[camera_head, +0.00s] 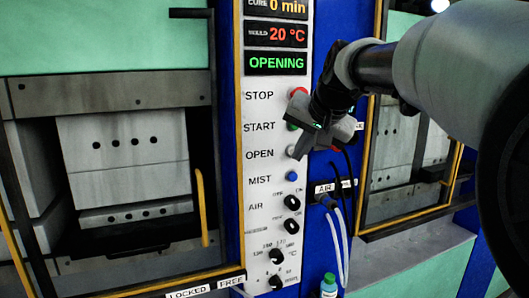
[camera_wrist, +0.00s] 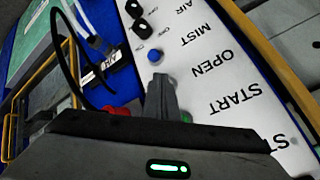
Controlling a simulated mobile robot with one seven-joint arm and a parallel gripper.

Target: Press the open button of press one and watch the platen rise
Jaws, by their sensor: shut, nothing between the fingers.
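Press one's white control panel (camera_head: 262,190) stands in the middle of the head view, with a column of labelled buttons. Its lowest display (camera_head: 277,63) reads OPENING in green. The open button (camera_head: 291,152) is pale and sits beside the OPEN label, just left of my fingertips. My gripper (camera_head: 301,155) is shut and empty, close to that button. In the wrist view my fingertips (camera_wrist: 161,78) cover the button beside OPEN, so contact cannot be told. The grey mould block with the platen (camera_head: 125,145) is in the press at left; I cannot tell a clear gap at its seam.
The blue mist button (camera_head: 292,176) is just below my fingertips, and it also shows in the wrist view (camera_wrist: 156,54). The red stop button (camera_head: 299,92) is above. Knobs (camera_head: 277,256) and air hoses (camera_head: 341,240) are lower. A second press (camera_head: 395,150) stands right.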

